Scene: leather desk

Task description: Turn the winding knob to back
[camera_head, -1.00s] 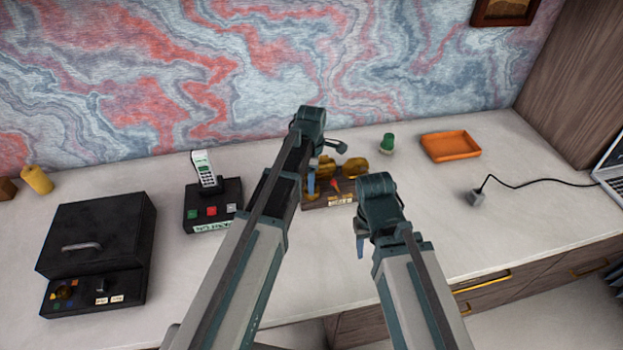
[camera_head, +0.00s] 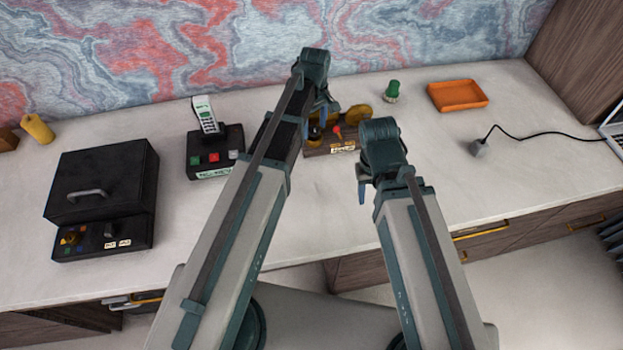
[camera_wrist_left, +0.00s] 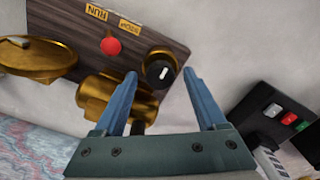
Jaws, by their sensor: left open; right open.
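The winding knob (camera_wrist_left: 160,71) is a round black knob with a white mark, set on the dark wooden base of a brass device (camera_wrist_left: 118,40). In the left wrist view my left gripper (camera_wrist_left: 160,90) is open, with its two blue fingers on either side of the knob; whether they touch it is not clear. In the head view the device (camera_head: 330,149) stands near the back of the desk, partly hidden by my left gripper (camera_head: 318,125). A red-tipped lever (camera_wrist_left: 111,46) and RUN and STOP labels sit beside the knob. My right gripper (camera_head: 365,180) is open and empty, right of and nearer than the device.
A phone on a black button base (camera_head: 213,162) stands left of the device. A black box (camera_head: 103,180) with a handle is further left. A green object (camera_head: 392,90), an orange tray (camera_head: 457,95) and a cabled plug (camera_head: 477,148) lie right. The desk's front right is clear.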

